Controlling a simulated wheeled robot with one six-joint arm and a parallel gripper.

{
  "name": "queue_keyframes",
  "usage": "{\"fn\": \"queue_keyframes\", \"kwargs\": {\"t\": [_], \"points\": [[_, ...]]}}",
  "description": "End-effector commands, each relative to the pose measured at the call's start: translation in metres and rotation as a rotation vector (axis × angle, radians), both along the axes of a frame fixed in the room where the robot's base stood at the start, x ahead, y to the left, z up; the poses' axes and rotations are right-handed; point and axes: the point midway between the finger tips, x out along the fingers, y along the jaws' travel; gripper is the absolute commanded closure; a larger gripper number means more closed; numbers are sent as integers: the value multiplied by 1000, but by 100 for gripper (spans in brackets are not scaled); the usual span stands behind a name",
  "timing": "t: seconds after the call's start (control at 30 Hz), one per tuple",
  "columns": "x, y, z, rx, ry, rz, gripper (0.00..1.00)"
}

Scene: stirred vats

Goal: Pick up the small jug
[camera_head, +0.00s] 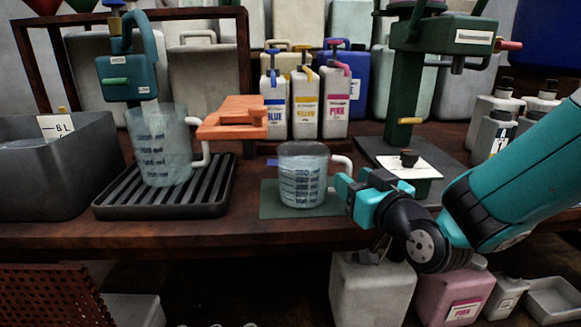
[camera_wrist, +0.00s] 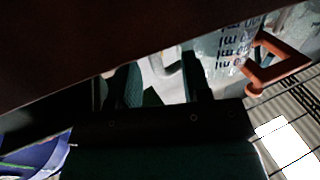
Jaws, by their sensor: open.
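The small jug (camera_head: 303,182) is a clear, graduated vessel with pale contents, upright on a green mat (camera_head: 268,209) near the table's front. Its white handle (camera_head: 343,163) points right. My gripper (camera_head: 347,190) is open, close to the handle at the jug's right side. In the wrist view, my gripper's two dark fingers (camera_wrist: 162,80) have a pale, curved handle showing between them. The marked jug wall (camera_wrist: 226,62) is beyond. The frames do not show whether a finger touches the handle.
A larger jug (camera_head: 160,150) stands on a slatted black tray (camera_head: 218,190) at left. An orange block (camera_head: 232,117) is behind and left of the small jug. BLUE, YELLOW and PINK bottles (camera_head: 305,105) stand behind. A green stand (camera_head: 405,100) rises behind my gripper.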

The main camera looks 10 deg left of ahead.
Motion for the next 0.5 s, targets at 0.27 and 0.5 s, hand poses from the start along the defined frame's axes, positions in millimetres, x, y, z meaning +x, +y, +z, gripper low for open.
{"fn": "queue_keyframes", "kwargs": {"t": [0.27,0.5], "points": [[9,-3,0,0,0,-20,56],[7,5,0,0,0,-8,83]]}}
